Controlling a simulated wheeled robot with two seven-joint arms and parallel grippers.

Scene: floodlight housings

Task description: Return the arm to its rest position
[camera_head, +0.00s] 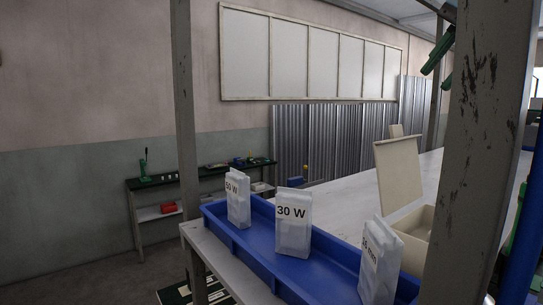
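I can make out neither gripper clearly enough to see its fingertips. A dark green part (438,51) hangs at the upper right, partly behind the near post; I cannot tell whether it is a hanging tool or part of my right arm. No arm comes in from the left.
Scuffed posts stand near at left (185,110) and right (478,130). Floor at the left looks free.

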